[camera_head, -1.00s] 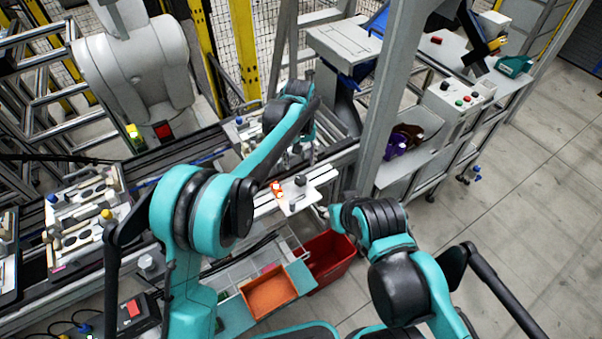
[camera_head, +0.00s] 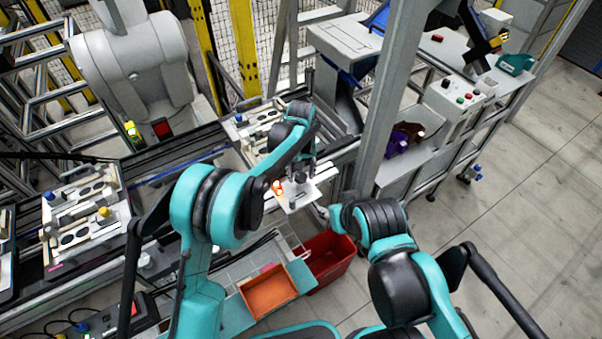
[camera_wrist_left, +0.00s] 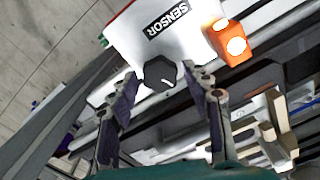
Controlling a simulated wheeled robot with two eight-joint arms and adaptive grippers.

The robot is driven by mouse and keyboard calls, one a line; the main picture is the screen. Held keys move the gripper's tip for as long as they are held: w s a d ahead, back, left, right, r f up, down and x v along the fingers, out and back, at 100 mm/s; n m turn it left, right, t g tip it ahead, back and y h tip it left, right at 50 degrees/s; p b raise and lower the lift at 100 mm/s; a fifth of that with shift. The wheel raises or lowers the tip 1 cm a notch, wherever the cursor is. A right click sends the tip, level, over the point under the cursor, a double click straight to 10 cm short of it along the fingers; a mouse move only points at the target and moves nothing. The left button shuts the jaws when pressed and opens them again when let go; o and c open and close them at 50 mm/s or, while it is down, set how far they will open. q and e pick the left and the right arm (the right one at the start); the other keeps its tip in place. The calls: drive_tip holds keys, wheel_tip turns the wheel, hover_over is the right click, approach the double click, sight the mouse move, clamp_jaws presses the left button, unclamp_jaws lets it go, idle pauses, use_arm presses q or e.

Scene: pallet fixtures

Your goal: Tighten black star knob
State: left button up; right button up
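The black star knob (camera_wrist_left: 160,72) sits on a white plate marked SENSOR (camera_wrist_left: 145,32) in the left wrist view. In the head view the white plate (camera_head: 292,203) is near the middle, below my left gripper (camera_head: 302,170). In the left wrist view my left gripper (camera_wrist_left: 167,82) is open, with one finger on each side of the knob. Gaps show between the fingers and the knob; I cannot tell whether the tips reach its height.
An orange glowing lamp block (camera_wrist_left: 232,42) is beside the knob on the plate. A red bin (camera_head: 332,262) and an orange tray (camera_head: 268,292) are below the plate. A white fixture pallet (camera_head: 262,130) lies behind it. A grey post (camera_head: 392,95) stands to the right.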

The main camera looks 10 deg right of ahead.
use_arm(q)
drive_tip(key=c, duration=0.7)
drive_tip(key=shift+m, duration=0.4)
drive_tip(key=m, duration=0.8)
drive_tip(key=shift+b, duration=0.4)
drive_tip(key=m, duration=0.6)
drive_tip(key=shift+m, duration=0.4)
drive_tip(key=m, duration=0.5)
drive_tip(key=shift+m, duration=0.4)
